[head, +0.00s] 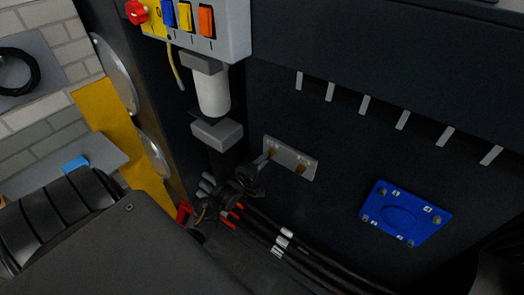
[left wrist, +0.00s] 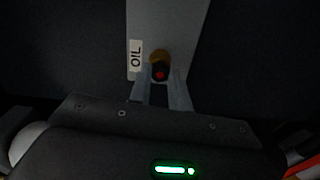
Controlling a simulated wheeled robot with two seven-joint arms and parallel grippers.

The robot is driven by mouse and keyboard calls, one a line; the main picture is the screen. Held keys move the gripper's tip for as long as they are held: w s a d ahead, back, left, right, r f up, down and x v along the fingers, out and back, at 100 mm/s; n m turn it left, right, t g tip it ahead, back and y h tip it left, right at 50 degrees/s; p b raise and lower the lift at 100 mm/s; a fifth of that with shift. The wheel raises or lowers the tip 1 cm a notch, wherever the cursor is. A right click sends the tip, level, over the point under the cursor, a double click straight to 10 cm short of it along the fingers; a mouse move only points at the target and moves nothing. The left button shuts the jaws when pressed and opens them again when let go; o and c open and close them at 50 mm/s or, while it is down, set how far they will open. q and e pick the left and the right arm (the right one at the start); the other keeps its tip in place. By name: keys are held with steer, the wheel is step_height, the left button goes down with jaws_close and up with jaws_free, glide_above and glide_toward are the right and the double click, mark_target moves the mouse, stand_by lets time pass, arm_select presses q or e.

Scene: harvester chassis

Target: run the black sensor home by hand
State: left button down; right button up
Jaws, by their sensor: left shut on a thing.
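The black sensor (left wrist: 160,71) shows in the left wrist view as a small dark round body with a red spot. It lies between the fingertips of my left gripper (left wrist: 160,82), which is shut on it. A brass port (left wrist: 159,56) shows right behind it, on a grey plate (left wrist: 178,25) beside a white OIL label (left wrist: 135,55). Whether the sensor is inside the port or only against it, I cannot tell. In the head view my left gripper (head: 262,163) reaches the left port of the grey plate (head: 288,157); the sensor is not distinct there. My right gripper is not in view.
A second brass port (head: 300,168) is on the plate's right side. Black cables (head: 300,252) with red ends run below. A white cylinder (head: 212,92) and switch box (head: 215,25) are above left. A blue plate (head: 405,213) is on the right.

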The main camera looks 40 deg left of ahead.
arm_select(q)
steer(key=m, duration=0.5)
steer(key=c, duration=1.2)
jaws_free()
steer(key=shift+m, duration=0.4)
steer(key=s, duration=0.5)
steer(key=s+b, duration=0.4)
steer(key=s, duration=0.6)
steer(key=shift+s+d, duration=0.15)
steer(key=shift+s, duration=0.25)
